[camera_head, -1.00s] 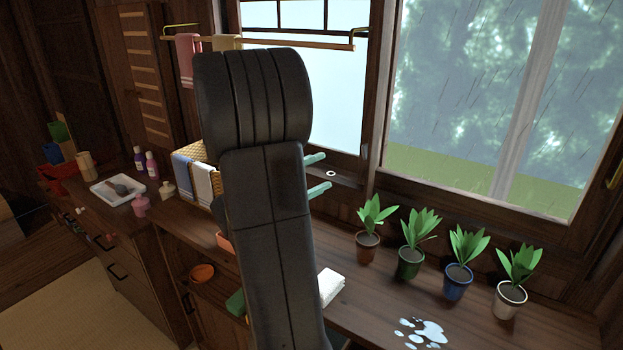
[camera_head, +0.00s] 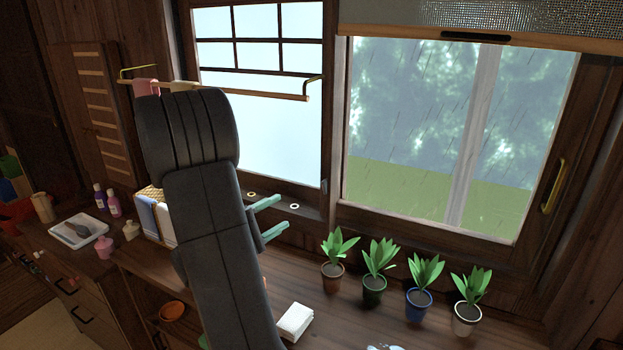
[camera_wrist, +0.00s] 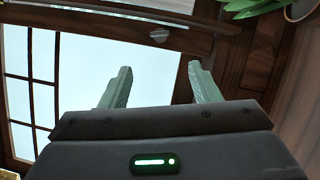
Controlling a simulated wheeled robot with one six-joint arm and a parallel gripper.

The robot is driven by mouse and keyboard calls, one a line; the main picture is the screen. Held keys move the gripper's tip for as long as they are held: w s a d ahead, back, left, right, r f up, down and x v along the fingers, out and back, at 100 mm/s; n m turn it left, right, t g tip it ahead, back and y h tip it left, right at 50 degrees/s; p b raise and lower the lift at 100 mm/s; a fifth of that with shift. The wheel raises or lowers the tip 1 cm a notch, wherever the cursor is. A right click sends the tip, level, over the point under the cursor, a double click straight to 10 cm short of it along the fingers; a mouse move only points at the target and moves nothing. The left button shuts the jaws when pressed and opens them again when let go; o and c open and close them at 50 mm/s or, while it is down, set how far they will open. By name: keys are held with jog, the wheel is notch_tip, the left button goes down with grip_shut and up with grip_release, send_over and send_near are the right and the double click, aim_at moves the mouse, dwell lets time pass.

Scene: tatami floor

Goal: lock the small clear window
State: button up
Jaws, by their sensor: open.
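The clear window (camera_head: 415,130) fills the right of the head view, in a dark wooden frame, with rain and greenery behind its glass. A brass handle (camera_head: 553,187) is on its right frame. To its left is a pale window with a lattice top (camera_head: 258,110). My gripper (camera_head: 270,218) is open and empty, its green fingers pointing right near the sill below the pale window. A small white ring (camera_head: 294,206) lies just beyond the fingertips. The wrist view shows my gripper (camera_wrist: 160,70) and a round silver piece (camera_wrist: 159,35) beyond it. I cannot make out a lock on the clear window.
Potted plants (camera_head: 380,270) line the counter below the clear window. A folded white cloth (camera_head: 294,321) lies on the counter. A rolled blind (camera_head: 480,25) hangs above the glass. A towel rail (camera_head: 270,94) crosses the pale window. A basket (camera_head: 150,193) and bottles (camera_head: 113,204) stand left.

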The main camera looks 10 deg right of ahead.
jog(key=shift+r+p, duration=0.2)
jog(key=shift+p, duration=0.4)
jog(key=p, duration=0.3)
send_near(323, 188)
jog(key=x, duration=0.8)
jog(key=shift+w+f, duration=0.2)
jog(key=shift+w, duration=0.15)
jog(key=c, duration=1)
jog(key=shift+f+n+b, duration=0.25)
jog(key=shift+n+b, duration=0.25)
jog(key=shift+b, duration=0.25)
jog(key=shift+r+n+t+b, duration=0.1)
jog(key=shift+n+t+b, duration=0.2)
jog(key=shift+b, duration=0.05)
jog(key=o, duration=1)
